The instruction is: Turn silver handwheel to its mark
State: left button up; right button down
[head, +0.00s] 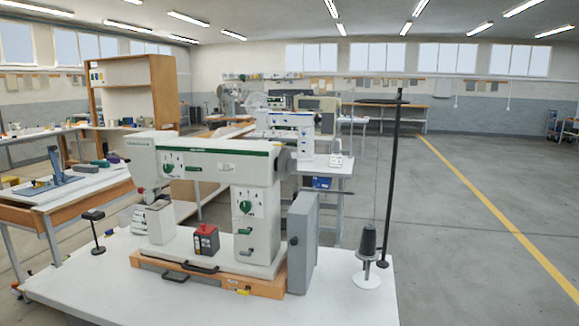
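A white machine (217,155) with a green stripe stands on a white table. At the right end of its upper arm is a grey, silvery round part (285,164), seen nearly edge-on, which looks like the handwheel. Its mark is too small to make out. Green knobs sit on the machine's front, one on the upper arm (168,168) and one on the column (246,207). Neither of my grippers is in view.
A grey upright box (302,243) stands right of the machine, below the round part. A dark thread cone (368,240) and a tall black pole (391,180) stand at the table's right. The white table (345,305) is bare at front right.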

aim_at(286, 164)
jog(key=i+l+u, duration=0.1)
jog(key=i+l, duration=1)
